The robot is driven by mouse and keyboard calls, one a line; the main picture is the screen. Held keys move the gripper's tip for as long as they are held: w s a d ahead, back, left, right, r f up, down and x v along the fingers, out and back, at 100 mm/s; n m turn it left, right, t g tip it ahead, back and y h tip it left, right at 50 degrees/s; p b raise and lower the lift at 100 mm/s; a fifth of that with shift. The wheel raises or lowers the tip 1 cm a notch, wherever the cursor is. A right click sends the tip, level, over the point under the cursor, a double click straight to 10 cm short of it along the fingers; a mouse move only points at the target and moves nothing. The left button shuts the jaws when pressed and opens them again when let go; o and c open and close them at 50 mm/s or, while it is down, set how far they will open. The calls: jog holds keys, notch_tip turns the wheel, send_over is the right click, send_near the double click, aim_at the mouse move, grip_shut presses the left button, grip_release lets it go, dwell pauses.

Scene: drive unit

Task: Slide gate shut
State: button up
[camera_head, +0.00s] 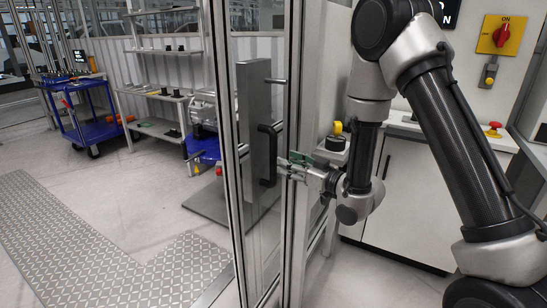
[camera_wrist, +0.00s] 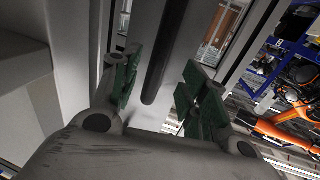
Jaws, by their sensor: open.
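The gate (camera_head: 253,105) shows in the head view as a tall aluminium-framed section with a grey upright plate, seen nearly edge-on. A black bar handle (camera_head: 267,152) is fixed upright on it. My gripper (camera_head: 284,165) reaches in from the right, its tips close beside the handle. In the wrist view, my gripper (camera_wrist: 161,88) is open, with green pads on both sides. The black handle (camera_wrist: 168,45) lines up with the gap between the pads, apart from both in the picture. How deep it sits between the fingers is hard to tell.
A white cabinet (camera_head: 400,190) with a red switch on yellow (camera_head: 501,35) stands at the right, behind my arm. Left of the gate are a shelf rack (camera_head: 165,95), a blue cart (camera_head: 92,132) and open floor with a patterned metal strip (camera_head: 70,245). Orange equipment (camera_wrist: 285,135) shows in the wrist view.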

aim_at(276, 157)
jog(key=x, duration=0.7)
grip_shut()
